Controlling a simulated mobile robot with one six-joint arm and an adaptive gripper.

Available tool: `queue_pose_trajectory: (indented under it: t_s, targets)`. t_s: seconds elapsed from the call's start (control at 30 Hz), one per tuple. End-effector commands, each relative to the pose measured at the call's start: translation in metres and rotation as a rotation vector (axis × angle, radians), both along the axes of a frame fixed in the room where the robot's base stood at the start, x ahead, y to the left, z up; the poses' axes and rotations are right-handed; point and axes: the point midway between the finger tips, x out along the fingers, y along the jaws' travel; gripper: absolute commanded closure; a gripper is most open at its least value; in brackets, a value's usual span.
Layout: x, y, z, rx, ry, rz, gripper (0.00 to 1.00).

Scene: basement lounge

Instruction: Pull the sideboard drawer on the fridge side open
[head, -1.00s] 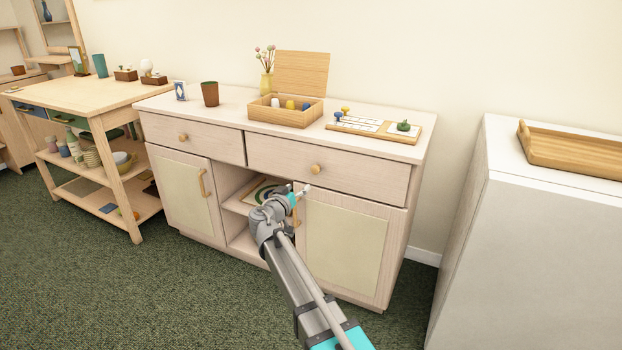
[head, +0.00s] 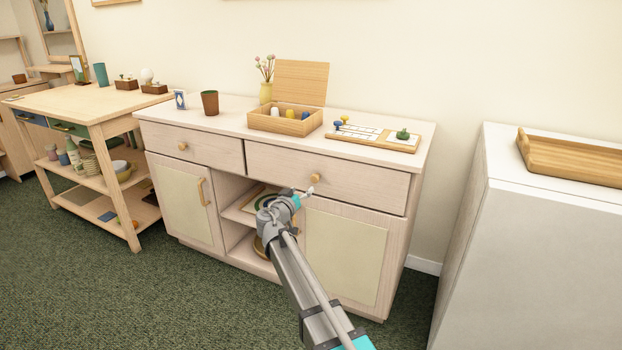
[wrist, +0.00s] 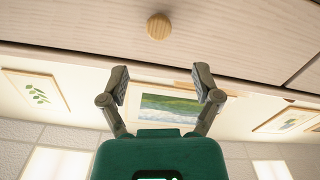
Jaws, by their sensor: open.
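The pale wood sideboard (head: 228,155) stands against the wall with two drawers side by side. Its right drawer (head: 365,185), the one nearer the fridge, looks shut and has a round wooden knob (head: 315,177). My gripper (head: 311,191) is just below and in front of that knob. In the wrist view the knob (wrist: 159,27) shows on the drawer front (wrist: 235,35), beyond the open fingertips (wrist: 160,75) and roughly centred between them. The fingers are apart and empty, not touching the knob.
The grey-white fridge (head: 550,240) stands right of the sideboard, with a wooden tray (head: 575,162) on top. An open wooden box (head: 284,123), a brown cup (head: 210,102) and a game board (head: 373,138) sit on the sideboard. Green carpet (head: 200,295) in front is clear.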

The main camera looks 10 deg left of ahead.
Motion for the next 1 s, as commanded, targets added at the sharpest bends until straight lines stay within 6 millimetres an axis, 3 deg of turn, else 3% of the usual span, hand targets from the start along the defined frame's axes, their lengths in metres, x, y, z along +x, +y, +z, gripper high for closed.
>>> queue_pose_trajectory:
  t_s: [0.5, 0.7, 1.0]
  targets:
    - [0.074, -0.026, 0.000, 0.000, 0.000, -0.001, 0.19]
    - [0.088, -0.031, 0.000, 0.000, 0.000, 0.000, 0.19]
    - [0.091, -0.033, 0.000, 0.000, 0.000, 0.001, 0.19]
